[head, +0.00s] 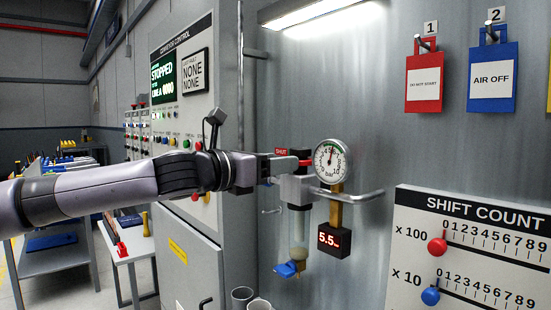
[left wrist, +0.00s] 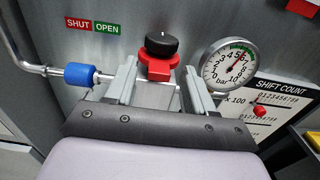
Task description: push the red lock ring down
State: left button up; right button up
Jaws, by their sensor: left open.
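The red lock ring (left wrist: 158,68) sits under a black knob (left wrist: 161,43) in the left wrist view, on top of the air regulator. My left gripper (left wrist: 157,72) is open, with one finger on each side of the ring and knob. I cannot tell whether the fingers touch the ring. In the head view my left gripper (head: 276,168) reaches in from the left at the regulator's top, covering part of it. The regulator's clear bowl (head: 299,229) hangs below. My right gripper is not in view.
A round pressure gauge (head: 330,160) stands just right of the gripper, above a 5.5 display (head: 334,239). A blue fitting (left wrist: 80,75) on a pipe is close to the left finger. The shift count board (head: 470,250) is at right. Red (head: 423,84) and blue (head: 492,77) tags hang above.

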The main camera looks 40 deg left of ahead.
pick_arm(q)
jog(key=shift+w, duration=0.15)
grip_shut()
jog(key=shift+f+b, duration=0.5)
jog(key=shift+f, duration=0.55)
grip_release()
